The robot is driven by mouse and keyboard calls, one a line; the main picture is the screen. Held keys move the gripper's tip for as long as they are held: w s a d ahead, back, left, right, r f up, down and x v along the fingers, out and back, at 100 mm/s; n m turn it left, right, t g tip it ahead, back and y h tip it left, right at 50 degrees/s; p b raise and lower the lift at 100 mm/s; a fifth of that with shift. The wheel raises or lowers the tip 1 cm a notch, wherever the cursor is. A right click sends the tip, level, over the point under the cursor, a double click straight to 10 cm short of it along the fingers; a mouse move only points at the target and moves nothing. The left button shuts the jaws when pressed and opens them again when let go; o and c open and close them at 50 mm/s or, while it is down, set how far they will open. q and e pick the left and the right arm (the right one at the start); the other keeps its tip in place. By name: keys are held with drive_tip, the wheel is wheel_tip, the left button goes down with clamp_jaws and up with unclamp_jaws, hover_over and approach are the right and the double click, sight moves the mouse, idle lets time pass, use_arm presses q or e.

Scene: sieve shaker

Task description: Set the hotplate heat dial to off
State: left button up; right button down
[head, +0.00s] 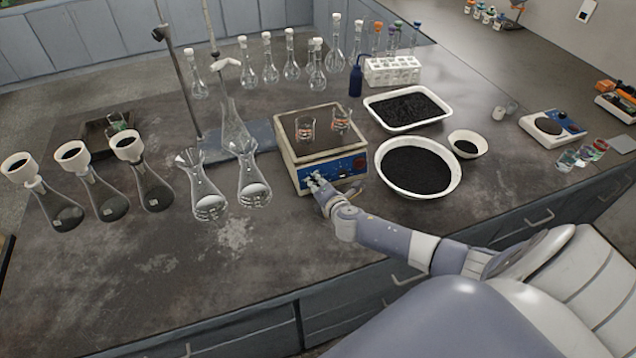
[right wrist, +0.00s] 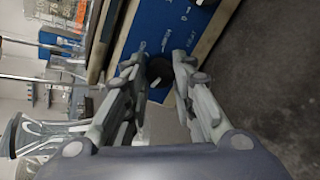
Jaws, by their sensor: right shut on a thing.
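The hotplate (head: 299,166) stands near the front edge of the bench, with a dark top and a blue front panel. My right gripper (head: 313,181) is at the left part of that panel. In the right wrist view the fingers of my right gripper (right wrist: 172,74) are shut on a dark round dial (right wrist: 160,70) on the blue panel (right wrist: 165,25), beside small white lettering. In the head view the gripper covers the dial. My left gripper is not in view.
Two small beakers (head: 305,128) with reddish marks stand on the hotplate. White basins of black grains (head: 458,178) are close on its right. The bench front is clear.

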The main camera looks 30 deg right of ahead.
idle(0.6)
drive_tip(key=c, duration=1.3)
unclamp_jaws()
drive_tip(key=shift+c, duration=0.2)
drive_tip(key=v, duration=1.2)
drive_tip(key=shift+f, duration=0.1)
